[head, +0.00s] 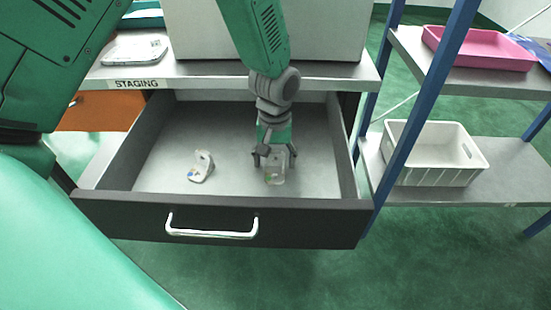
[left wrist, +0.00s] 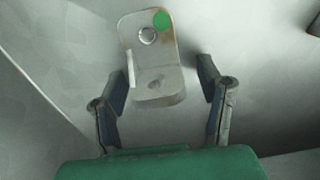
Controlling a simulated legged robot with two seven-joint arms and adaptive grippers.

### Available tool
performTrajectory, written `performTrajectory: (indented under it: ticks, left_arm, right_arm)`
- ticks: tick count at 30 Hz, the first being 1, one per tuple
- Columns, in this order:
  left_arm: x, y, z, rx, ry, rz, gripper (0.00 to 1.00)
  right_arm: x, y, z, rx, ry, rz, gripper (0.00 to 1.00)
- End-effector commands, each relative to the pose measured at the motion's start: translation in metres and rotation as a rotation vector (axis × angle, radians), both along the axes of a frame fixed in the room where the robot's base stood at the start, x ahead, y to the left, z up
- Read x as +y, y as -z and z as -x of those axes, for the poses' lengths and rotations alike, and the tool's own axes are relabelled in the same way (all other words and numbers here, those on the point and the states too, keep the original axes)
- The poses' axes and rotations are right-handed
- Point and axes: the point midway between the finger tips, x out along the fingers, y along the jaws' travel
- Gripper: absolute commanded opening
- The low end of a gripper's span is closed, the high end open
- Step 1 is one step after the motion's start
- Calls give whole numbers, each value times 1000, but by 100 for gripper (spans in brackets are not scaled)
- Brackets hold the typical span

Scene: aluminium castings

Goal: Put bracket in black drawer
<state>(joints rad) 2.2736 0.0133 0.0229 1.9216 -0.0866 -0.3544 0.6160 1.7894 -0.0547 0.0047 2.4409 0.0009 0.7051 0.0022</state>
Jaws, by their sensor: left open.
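The black drawer (head: 305,222) is pulled out below the staging shelf, with a white handle on its front. A pale metal bracket (head: 276,177) with a green dot is inside the drawer, towards its right side. My left gripper (head: 274,160) is open, pointing down just above it. A second bracket-like casting (head: 201,168) with blue and yellow marks lies left in the drawer. My right gripper is not in view.
The staging shelf (head: 125,84) above holds a flat metal casting (head: 135,50) and a large grey box (head: 300,30). A right-hand rack holds a pink tray (head: 480,52) and a white crate (head: 433,155). The drawer floor between the castings is bare.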

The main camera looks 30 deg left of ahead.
Motion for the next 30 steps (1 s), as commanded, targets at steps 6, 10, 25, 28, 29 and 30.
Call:
performTrajectory:
  ticks: [6, 10, 25, 28, 29, 30]
  left_arm:
    - [0, -23, -1, -2, -1, 0, 60]
    - [0, -52, -1, -4, 0, 0, 60]
    - [0, -121, -1, 0, 0, 0, 60]
    - [0, -122, -1, 0, 0, 0, 60]
    - [0, -122, -1, 0, 0, 0, 60]
    - [0, -122, -1, 0, 0, 0, 60]
  right_arm:
    - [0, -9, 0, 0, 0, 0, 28]
    - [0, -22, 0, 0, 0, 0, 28]
    - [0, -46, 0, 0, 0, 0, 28]
    - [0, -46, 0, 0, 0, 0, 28]
    - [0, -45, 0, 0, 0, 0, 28]
    - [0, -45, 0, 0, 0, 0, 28]
